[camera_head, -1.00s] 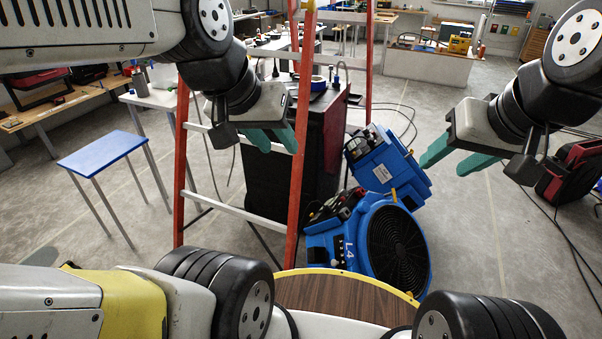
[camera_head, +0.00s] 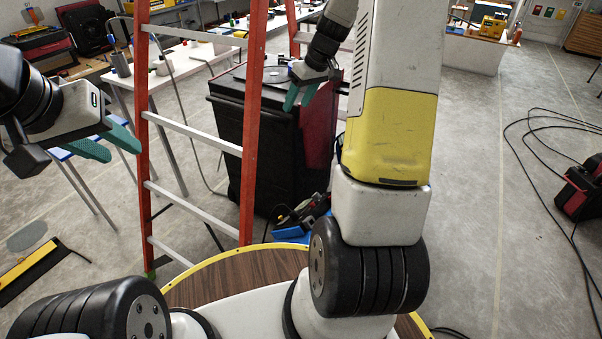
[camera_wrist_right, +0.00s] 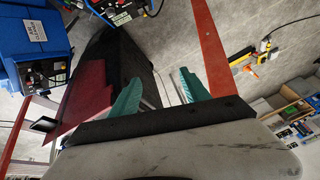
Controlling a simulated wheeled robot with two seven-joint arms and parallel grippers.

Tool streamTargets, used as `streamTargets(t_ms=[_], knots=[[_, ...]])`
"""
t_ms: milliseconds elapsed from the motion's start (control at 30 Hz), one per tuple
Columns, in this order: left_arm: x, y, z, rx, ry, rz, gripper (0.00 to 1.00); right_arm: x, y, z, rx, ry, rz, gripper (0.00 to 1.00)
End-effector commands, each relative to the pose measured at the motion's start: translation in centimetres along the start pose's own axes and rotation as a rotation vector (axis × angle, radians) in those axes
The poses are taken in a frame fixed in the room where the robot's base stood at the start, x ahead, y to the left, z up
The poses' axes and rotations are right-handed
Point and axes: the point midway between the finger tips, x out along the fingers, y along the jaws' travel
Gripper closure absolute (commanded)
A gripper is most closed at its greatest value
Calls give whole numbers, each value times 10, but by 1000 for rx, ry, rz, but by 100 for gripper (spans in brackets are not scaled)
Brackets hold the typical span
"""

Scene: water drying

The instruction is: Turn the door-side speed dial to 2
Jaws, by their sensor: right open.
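My right gripper (camera_head: 300,96) is in front of the black and red cabinet (camera_head: 262,140) in the head view. Its green fingers stand apart and empty in the right wrist view (camera_wrist_right: 160,92). A blue machine (camera_wrist_right: 32,58) with a white label and a dark control panel (camera_wrist_right: 45,76) is at upper left in the wrist view, apart from the fingers. A second blue machine (camera_wrist_right: 112,8) is at the top edge. Which dial is door-side, and its setting, I cannot tell. In the head view my right arm hides most of the blue machines. My left gripper (camera_head: 108,142) is open and empty at left.
A red stepladder (camera_head: 252,120) stands beside the cabinet, close to both grippers. A small blue-topped table (camera_head: 62,153) is behind my left gripper. Cables (camera_head: 545,125) and a red and black case (camera_head: 580,190) lie on the right floor. The middle-right floor is clear.

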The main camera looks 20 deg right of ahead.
Motion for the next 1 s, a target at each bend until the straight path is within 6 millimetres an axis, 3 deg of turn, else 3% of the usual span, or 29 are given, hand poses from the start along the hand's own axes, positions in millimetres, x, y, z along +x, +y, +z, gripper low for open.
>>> streamTargets(t_ms=[33, 167, 300, 500, 600, 800, 1000], knots=[[0, 0, 0, 0, 0, 0, 64, 24, 19, 3, -8, -13, -12, 46], [0, 0, 0, 0, 0, 0, 64, 79, 62, 13, -50, -27, -38, 46], [0, 0, 0, 0, 0, 0, 64, 142, 104, 35, -96, -39, -65, 46], [0, 0, 0, 0, 0, 0, 64, 236, 150, 84, -165, -45, -105, 46], [0, 0, 0, 0, 0, 0, 64, 275, 165, 110, -197, -44, -122, 46], [0, 0, 0, 0, 0, 0, 64, 325, 177, 146, -240, -40, -142, 46], [0, 0, 0, 0, 0, 0, 64, 346, 178, 157, -253, -39, -148, 46]])
